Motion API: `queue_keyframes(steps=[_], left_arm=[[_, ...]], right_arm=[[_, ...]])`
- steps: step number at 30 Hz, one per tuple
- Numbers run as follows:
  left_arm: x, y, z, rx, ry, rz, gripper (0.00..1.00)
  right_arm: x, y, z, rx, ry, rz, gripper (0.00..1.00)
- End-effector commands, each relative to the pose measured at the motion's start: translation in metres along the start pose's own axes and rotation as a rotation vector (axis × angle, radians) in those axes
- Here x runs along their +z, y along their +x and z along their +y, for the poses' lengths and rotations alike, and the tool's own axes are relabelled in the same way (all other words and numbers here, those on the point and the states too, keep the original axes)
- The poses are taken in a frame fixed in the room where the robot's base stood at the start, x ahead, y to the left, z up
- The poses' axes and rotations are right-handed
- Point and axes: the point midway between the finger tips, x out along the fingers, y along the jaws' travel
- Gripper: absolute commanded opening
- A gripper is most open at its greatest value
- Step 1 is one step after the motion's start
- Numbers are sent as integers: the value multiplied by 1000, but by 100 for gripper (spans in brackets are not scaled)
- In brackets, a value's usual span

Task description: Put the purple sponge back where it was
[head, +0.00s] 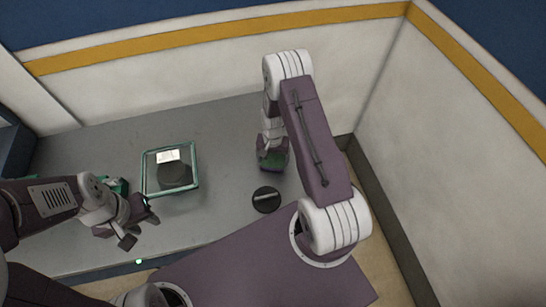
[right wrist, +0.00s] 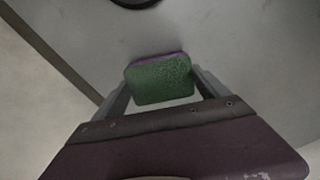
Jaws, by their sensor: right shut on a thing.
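The sponge (right wrist: 162,80) is green on the face I see, with a purple edge, and sits between the fingers of my right gripper (right wrist: 163,88) in the right wrist view. In the head view the sponge (head: 270,167) shows just below my right gripper (head: 272,150), over the right part of the grey counter; I cannot tell whether it touches the counter. My left gripper (head: 138,226) is open and empty near the counter's front left.
A green-edged glass box (head: 193,170) with a dark round thing inside stands left of centre on the grey counter (head: 225,135). A black disc with a light bar (head: 266,199) lies in front of my right gripper. A green object (head: 117,186) is partly hidden by my left arm. Walls stand behind and right.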

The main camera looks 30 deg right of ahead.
Motion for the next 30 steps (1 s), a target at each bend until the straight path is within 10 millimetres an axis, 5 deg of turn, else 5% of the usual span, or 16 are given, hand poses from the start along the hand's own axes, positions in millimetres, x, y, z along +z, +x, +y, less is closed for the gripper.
queue_keyframes(steps=[11, 12, 13, 24, 30], left_arm=[[0, 4, 0, 0, 0, 0, 36], [0, 3, 0, 0, 0, 0, 36], [0, 3, 0, 0, 0, 0, 36], [0, 2, 0, 0, 0, 0, 36], [2, 15, 0, 0, 0, 0, 36]], right_arm=[[0, 8, 0, -1, 0, 1, 41], [0, 7, 0, -1, 0, 2, 90], [0, 6, 0, -1, 0, 2, 99], [-1, -3, 0, -2, 0, 4, 100], [-2, -42, -1, -4, 0, 8, 100]])
